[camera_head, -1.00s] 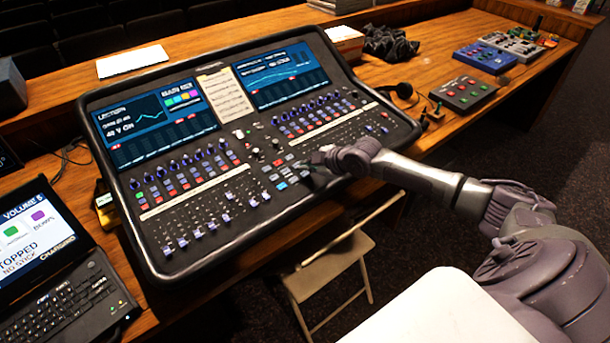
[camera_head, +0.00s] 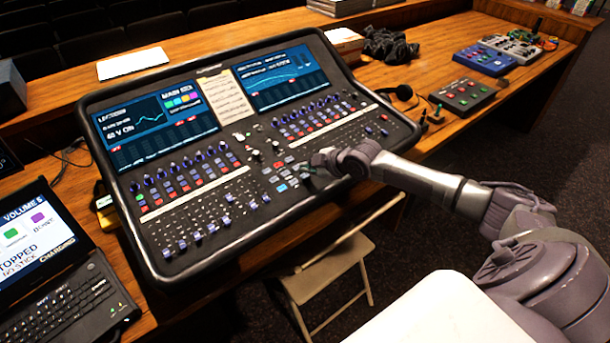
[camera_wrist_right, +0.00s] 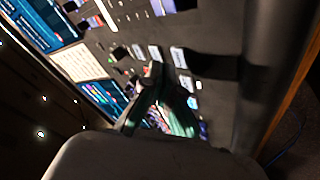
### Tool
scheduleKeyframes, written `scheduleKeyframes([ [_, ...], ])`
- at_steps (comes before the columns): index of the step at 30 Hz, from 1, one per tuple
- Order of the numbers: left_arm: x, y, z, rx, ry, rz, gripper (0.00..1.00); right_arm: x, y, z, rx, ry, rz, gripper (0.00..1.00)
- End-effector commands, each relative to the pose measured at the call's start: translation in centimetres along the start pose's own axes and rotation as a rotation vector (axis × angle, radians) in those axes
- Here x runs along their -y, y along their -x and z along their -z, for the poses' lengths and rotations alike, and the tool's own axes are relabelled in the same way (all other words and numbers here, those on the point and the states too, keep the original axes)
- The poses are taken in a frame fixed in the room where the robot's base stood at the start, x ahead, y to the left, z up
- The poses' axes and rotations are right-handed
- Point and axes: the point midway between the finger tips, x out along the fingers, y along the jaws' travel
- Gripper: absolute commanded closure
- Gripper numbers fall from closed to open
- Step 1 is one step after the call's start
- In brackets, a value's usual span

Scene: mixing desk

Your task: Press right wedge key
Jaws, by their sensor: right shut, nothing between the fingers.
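The mixing console (camera_head: 258,200) stands on the wooden desk, with two lit screens and rows of knobs, faders and keys. A cluster of white, red and blue keys (camera_head: 281,178) lies in its lower middle. I cannot tell which one is the right wedge key. My right gripper (camera_head: 312,166) is shut and empty, its fingertips at the right side of this cluster. In the right wrist view the fingers (camera_wrist_right: 160,95) point at the panel near several pale keys (camera_wrist_right: 180,57). I cannot tell whether the tips touch a key. My left gripper is out of view.
A laptop (camera_head: 62,285) sits at the lower left. A headset (camera_head: 403,93), a box with coloured buttons (camera_head: 463,94) and a blue pedal (camera_head: 485,59) lie right of the console. A folding chair (camera_head: 330,268) stands in front, below the desk edge.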

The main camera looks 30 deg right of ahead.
Motion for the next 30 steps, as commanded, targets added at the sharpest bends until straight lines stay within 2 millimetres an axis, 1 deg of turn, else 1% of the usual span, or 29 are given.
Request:
scheduleKeyframes([
  [12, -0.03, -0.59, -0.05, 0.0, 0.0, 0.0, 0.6, 0.43, -0.59, -0.42, 0.0, 0.0, 0.0, 1.0],
  [30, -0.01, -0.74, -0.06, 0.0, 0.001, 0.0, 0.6, 0.56, -0.76, -0.54, 0.0, 0.0, 0.0, 1.0],
])
